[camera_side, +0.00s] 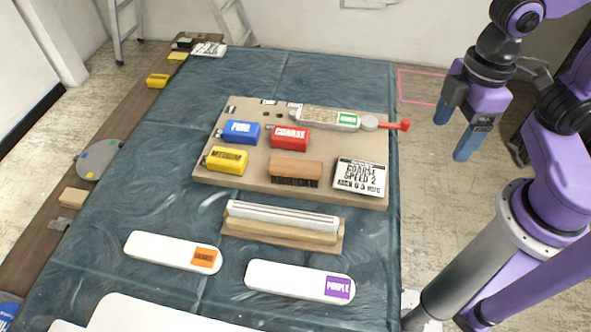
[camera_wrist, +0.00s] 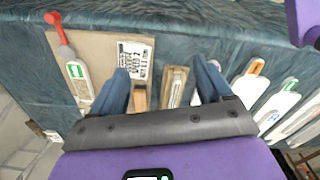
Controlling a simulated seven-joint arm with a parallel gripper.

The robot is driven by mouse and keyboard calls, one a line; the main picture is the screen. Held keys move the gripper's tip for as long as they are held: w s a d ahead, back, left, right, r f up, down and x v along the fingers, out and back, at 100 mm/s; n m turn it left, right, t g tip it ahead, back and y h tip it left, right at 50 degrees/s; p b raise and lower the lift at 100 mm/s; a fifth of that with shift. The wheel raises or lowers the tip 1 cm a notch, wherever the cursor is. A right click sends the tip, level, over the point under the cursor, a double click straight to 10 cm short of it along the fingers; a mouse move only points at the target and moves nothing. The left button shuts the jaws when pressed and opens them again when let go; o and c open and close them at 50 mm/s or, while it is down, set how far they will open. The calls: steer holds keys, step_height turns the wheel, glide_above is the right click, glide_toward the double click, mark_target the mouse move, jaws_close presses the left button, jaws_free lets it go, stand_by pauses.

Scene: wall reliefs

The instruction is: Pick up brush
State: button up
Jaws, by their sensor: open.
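The brush (camera_side: 296,171) has a brown wooden back and dark bristles. It lies on the tan board (camera_side: 230,180) on the table, between the yellow block and the white sign card. My gripper (camera_side: 456,140) is open and empty, with blue fingers pointing down. It hangs to the right of the table, well apart from the brush. In the wrist view, my gripper's blue fingers (camera_wrist: 165,85) are spread wide. A brown wooden piece that looks like the brush (camera_wrist: 140,98) shows beside the left finger, partly hidden by the gripper body.
The board also holds blue (camera_side: 238,132), red (camera_side: 289,138) and yellow (camera_side: 227,160) labelled blocks, a sign card (camera_side: 360,177) and a red-handled tool (camera_side: 340,119). A wooden rack (camera_side: 282,228) and white paddles (camera_side: 300,281) lie nearer. Bare cloth (camera_side: 330,75) lies behind the board.

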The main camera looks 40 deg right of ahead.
steer(key=w+a+f+m, duration=0.1)
steer(key=w+a+f, duration=0.1)
steer(key=w+a, duration=0.95)
steer(key=m, duration=0.2)
glide_above(295, 165)
step_height(295, 165, down, 4)
steer(key=r, duration=0.1)
step_height(295, 165, down, 18)
steer(key=shift+r, duration=0.1)
steer(key=c, duration=1.1)
